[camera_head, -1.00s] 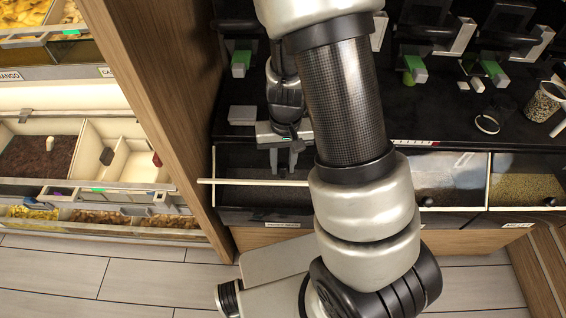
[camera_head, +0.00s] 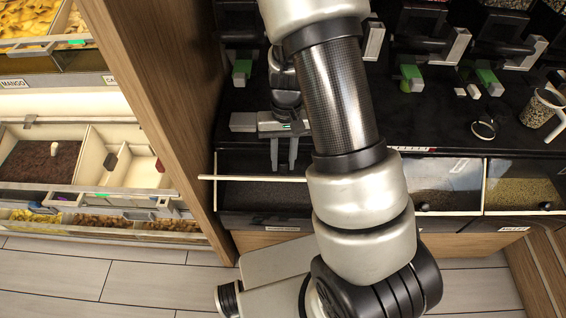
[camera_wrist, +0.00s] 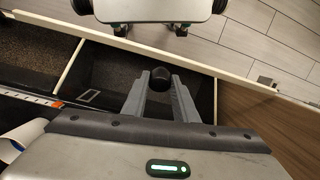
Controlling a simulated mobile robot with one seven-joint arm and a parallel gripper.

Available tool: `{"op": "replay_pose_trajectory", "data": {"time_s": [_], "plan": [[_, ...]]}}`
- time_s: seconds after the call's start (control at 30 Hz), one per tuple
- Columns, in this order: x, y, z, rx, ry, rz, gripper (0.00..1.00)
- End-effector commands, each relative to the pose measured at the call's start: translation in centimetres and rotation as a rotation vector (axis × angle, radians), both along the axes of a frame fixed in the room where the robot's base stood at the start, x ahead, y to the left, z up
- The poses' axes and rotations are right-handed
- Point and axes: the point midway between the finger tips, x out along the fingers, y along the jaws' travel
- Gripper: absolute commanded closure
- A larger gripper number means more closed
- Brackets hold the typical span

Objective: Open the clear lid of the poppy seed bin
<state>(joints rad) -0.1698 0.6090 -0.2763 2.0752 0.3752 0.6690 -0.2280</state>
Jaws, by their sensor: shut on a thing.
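The poppy seed bin (camera_head: 262,195) is the leftmost bin in the black counter's front row, with dark fine contents and a small label on its front. Its clear lid is hard to make out, and I cannot tell whether it is raised. My gripper (camera_head: 284,168) points down over this bin in the head view, left of my arm. In the wrist view, my gripper (camera_wrist: 159,80) is shut on a black round lid knob (camera_wrist: 157,76), held between its fingertips. The knob is not discernible in the head view.
A pale rail (camera_head: 253,179) runs along the bins and sticks out left. A wooden panel (camera_head: 150,90) stands close on the left. Two more seed bins (camera_head: 523,190) lie to the right. A cup (camera_head: 540,108) and a ring (camera_head: 484,130) sit on the counter.

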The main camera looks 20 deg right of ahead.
Motion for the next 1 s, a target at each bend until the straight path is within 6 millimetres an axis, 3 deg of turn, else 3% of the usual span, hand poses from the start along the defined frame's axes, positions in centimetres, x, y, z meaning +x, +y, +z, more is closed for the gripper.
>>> {"op": "replay_pose_trajectory", "data": {"time_s": [0.03,0.27,0.7,1.0], "plan": [[0.7,-0.4,1.0,0.01,0.034,-0.002,1.0],[3.4,-1.3,2.7,0.07,0.218,-0.001,1.0],[8.2,-2.9,4.5,0.063,0.199,-0.002,1.0],[9.4,-3.2,4.7,0.062,0.201,-0.001,1.0]]}}
